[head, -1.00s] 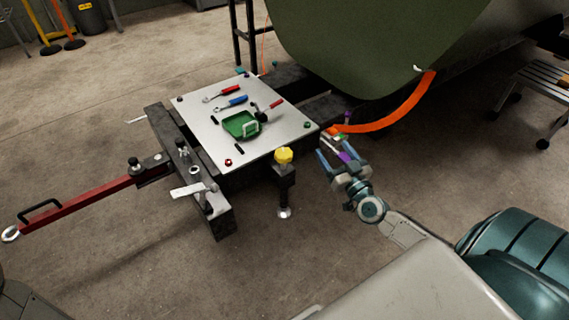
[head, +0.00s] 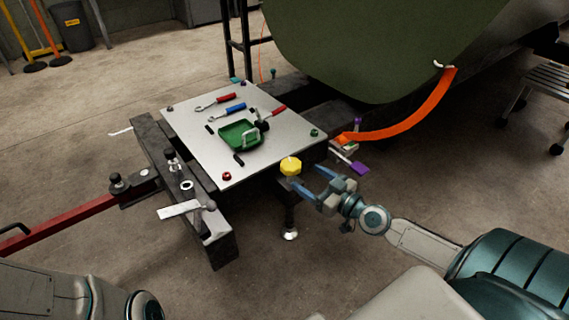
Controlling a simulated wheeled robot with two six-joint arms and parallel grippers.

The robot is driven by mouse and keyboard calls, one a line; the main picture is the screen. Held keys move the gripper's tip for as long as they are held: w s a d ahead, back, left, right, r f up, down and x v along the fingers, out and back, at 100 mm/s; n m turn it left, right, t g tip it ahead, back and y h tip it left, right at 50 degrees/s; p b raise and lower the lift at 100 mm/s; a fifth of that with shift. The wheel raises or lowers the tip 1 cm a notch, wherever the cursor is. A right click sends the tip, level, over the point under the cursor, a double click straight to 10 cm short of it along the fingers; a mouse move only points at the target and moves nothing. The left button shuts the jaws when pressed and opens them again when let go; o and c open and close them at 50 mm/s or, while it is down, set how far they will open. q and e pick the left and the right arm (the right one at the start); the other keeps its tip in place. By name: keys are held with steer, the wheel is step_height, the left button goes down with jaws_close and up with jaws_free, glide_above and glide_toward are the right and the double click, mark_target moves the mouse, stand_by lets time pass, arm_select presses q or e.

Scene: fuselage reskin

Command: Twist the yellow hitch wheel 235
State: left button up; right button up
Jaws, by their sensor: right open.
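The yellow hitch wheel (head: 290,166) sits on top of a dark jack post at the front right corner of the metal plate. My right gripper (head: 306,186) is open and empty. Its two blue fingers point left toward the wheel, close to its lower right side. I cannot tell whether a finger touches the wheel or post. My left arm shows at the lower left, but its gripper is out of view.
The plate (head: 195,130) holds a green tray (head: 240,133) and several tools. A red tow bar (head: 70,212) extends left. An orange strap (head: 415,118) hangs from the green fuselage (head: 370,45). Purple-handled item (head: 359,168) lies behind my right gripper.

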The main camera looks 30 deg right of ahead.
mark_target(286, 164)
steer(key=p+x, duration=0.3)
steer(key=x, duration=0.4)
steer(key=shift+w+r, duration=0.1)
steer(key=shift+w, duration=0.2)
steer(key=shift+x, duration=0.8)
steer(key=shift+a, duration=0.1)
steer(key=c, duration=1)
